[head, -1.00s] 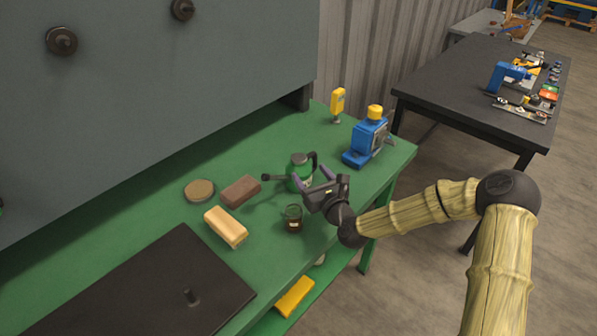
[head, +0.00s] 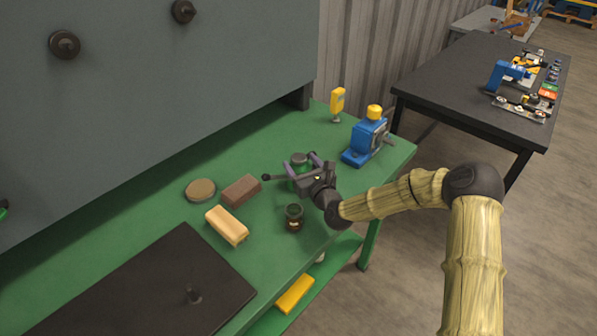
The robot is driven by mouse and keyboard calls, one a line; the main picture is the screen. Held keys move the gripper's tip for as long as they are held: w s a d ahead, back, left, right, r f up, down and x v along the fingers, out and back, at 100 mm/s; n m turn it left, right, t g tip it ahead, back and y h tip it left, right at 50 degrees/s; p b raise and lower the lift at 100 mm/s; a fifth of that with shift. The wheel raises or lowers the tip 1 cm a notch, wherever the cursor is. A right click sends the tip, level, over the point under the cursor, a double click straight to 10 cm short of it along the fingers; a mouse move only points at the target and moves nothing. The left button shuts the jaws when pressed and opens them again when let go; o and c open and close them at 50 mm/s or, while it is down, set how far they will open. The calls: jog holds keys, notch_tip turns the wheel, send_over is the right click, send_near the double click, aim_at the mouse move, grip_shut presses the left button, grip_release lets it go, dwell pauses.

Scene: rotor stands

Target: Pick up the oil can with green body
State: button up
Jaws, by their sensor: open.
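The oil can with green body (head: 299,160) stands upright on the green bench (head: 150,205). Its dark spout points to the left. My gripper (head: 301,164) is open, with its purple-grey fingers on the left and right sides of the can's body. I cannot tell whether the fingers touch it. The gripper hides the lower right part of the can and its handle.
A dark glass jar (head: 294,218) stands close in front of the gripper. A brown block (head: 241,190), a tan block (head: 227,226) and a round tin (head: 201,190) lie to the left. A blue machine (head: 367,140) and a yellow device (head: 338,102) stand behind right.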

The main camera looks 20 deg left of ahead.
dwell(0.4)
grip_shut()
notch_tip(320, 180, up, 10)
jog(key=shift+r+b, duration=0.1)
jog(key=shift+b, duration=0.4)
dwell(0.5)
